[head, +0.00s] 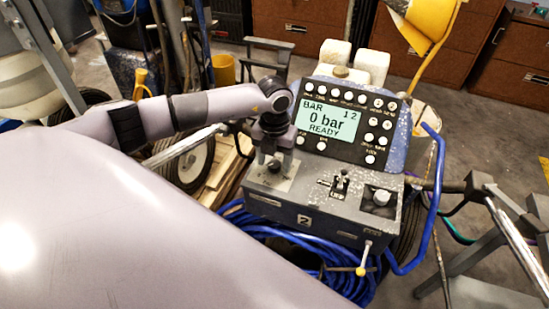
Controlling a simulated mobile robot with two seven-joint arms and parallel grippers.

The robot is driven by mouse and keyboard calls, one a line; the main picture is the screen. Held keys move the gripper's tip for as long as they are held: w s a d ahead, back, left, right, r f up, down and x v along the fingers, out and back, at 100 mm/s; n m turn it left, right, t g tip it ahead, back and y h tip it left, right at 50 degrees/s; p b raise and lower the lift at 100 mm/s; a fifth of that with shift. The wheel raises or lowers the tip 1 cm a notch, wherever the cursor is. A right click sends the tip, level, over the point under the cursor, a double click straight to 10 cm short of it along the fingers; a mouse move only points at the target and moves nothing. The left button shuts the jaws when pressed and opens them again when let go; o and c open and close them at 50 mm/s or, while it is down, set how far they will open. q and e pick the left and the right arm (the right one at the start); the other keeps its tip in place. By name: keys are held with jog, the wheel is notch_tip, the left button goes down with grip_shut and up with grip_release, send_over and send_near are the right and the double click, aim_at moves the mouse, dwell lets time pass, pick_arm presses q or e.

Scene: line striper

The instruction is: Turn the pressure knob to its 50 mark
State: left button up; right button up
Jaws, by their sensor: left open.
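A small dark knob (274,167) sits on a pale metal plate (282,184) with dark marks, at the left of the machine's console. I take it to be the pressure knob; its pointer and the numbers are too small to read. My left gripper (274,156) points down just above this knob, with its fingers apart on either side of it. I cannot tell whether the fingers touch it. The display (327,122) reads "BAR 12", "0 bar" and "READY". My right gripper does not show.
Round buttons surround the display. A yellow-tipped lever (362,268) hangs at the front. Blue hose (318,278) lies coiled below, and a blue tube frame (432,205) stands at right.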

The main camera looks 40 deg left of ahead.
pick_arm(q)
jog(key=shift+f, duration=0.15)
jog(key=c, duration=1)
jog(key=shift+c, duration=0.2)
jog(key=shift+m, duration=0.3)
